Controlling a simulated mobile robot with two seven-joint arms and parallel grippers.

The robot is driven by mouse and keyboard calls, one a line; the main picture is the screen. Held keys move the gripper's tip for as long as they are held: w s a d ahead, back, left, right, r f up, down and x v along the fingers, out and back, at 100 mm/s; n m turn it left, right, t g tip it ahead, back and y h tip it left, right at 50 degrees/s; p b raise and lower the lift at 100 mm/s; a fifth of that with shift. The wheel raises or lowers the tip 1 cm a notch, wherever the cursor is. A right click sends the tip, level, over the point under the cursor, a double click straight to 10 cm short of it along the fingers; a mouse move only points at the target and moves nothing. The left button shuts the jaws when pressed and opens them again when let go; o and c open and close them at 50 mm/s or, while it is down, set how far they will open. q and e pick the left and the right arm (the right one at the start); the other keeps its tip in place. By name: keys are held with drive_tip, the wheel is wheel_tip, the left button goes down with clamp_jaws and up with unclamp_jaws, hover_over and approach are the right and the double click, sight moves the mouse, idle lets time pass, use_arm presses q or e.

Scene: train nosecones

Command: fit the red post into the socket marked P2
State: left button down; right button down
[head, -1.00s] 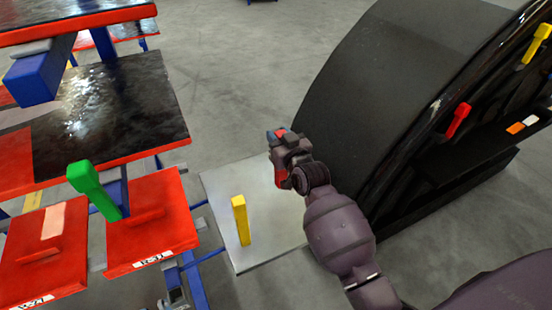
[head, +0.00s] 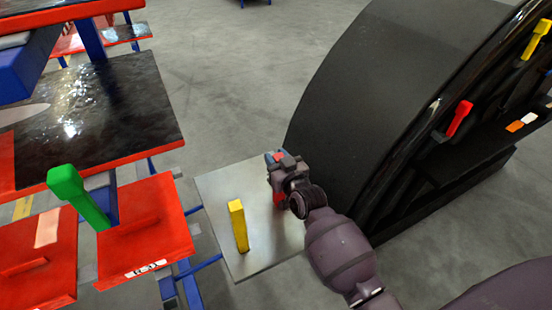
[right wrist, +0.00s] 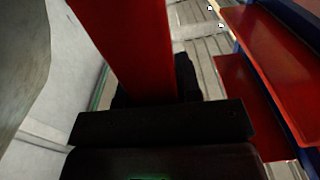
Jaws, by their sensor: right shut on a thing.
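My right gripper (head: 279,170) is shut on the red post (right wrist: 130,45), which fills the upper middle of the right wrist view. In the head view only small red parts of the post (head: 277,156) show around the fingers. The gripper appears over the right edge of a grey plate, beside the big black nosecone (head: 390,70). A red upright piece (head: 459,119) and a yellow one (head: 535,40) stand on the nosecone's right side. I cannot make out a P2 mark. My left gripper is out of view.
A yellow post (head: 238,225) stands on the grey plate (head: 215,190). A green post (head: 78,196) leans over red trays (head: 150,245) on the blue-framed rack at left. Orange (head: 515,126) and white (head: 529,118) patches lie on the nosecone's ledge. Open floor lies behind.

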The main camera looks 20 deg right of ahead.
drive_tip(key=shift+f, duration=0.1)
drive_tip(key=c, duration=0.8)
unclamp_jaws()
drive_tip(key=s+p, duration=0.1)
drive_tip(key=s, duration=1.1)
drive_tip(key=shift+d+p, duration=0.2)
drive_tip(key=shift+p, duration=0.15)
